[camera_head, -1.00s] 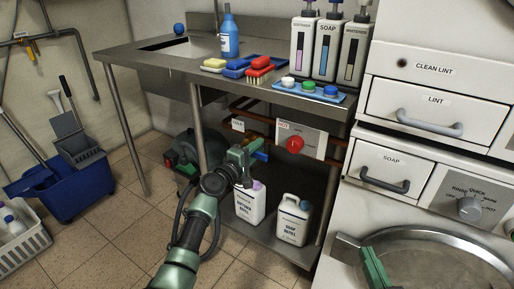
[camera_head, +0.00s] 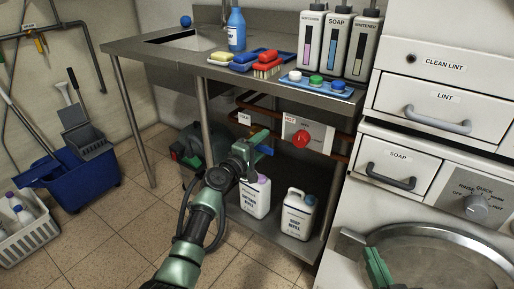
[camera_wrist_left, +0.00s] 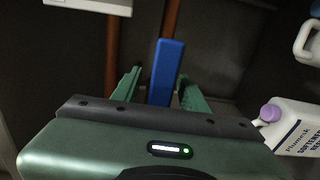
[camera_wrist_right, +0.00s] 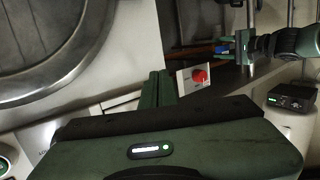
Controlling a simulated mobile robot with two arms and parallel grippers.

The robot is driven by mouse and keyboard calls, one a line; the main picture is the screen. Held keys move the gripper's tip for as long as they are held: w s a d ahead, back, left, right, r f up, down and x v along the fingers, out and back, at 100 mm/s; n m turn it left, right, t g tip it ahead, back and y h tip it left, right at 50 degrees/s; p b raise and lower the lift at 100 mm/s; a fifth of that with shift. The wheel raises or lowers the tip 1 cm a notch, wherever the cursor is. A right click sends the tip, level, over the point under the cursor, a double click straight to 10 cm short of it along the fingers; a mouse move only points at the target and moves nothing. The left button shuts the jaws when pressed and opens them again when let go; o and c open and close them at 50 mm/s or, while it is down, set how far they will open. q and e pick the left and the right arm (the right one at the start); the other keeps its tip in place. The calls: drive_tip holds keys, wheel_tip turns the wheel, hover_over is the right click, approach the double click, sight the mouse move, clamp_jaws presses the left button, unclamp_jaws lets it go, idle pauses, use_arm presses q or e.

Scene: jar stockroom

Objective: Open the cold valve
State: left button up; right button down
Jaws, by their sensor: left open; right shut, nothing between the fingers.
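The cold valve's blue lever (camera_head: 265,150) is under the sink counter, below a small label that seems to read COLD (camera_head: 244,118). My left gripper (camera_head: 258,143) is at the lever. In the left wrist view the blue lever (camera_wrist_left: 168,65) stands between the open green fingers (camera_wrist_left: 160,84), with a visible gap at the left finger; contact on the right cannot be told. The valve body is mostly hidden by the gripper in the head view. My right gripper (camera_head: 376,266) is shut and empty in front of the washer door; its closed fingers show in the right wrist view (camera_wrist_right: 158,88).
A HOT panel (camera_head: 318,136) with a red knob (camera_head: 302,138) is just right of the lever. Copper pipes (camera_head: 262,107) run behind. Two white refill jugs (camera_head: 297,215) stand on the lower shelf. The washer (camera_head: 430,235) is at right. Floor (camera_head: 110,225) is open at left.

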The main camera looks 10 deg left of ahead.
sight(257, 148)
use_arm(q)
drive_tip(key=p+v, duration=0.2)
drive_tip(key=v, duration=0.5)
drive_tip(key=shift+s, duration=0.2)
use_arm(e)
drive_tip(key=s+d+f+g+h, duration=0.1)
drive_tip(key=s+d+f+g, duration=0.2)
drive_tip(key=s+f+g, duration=0.3)
wheel_tip(257, 148, down, 4)
drive_tip(key=shift+r+h, duration=0.2)
drive_tip(key=shift+h, duration=0.2)
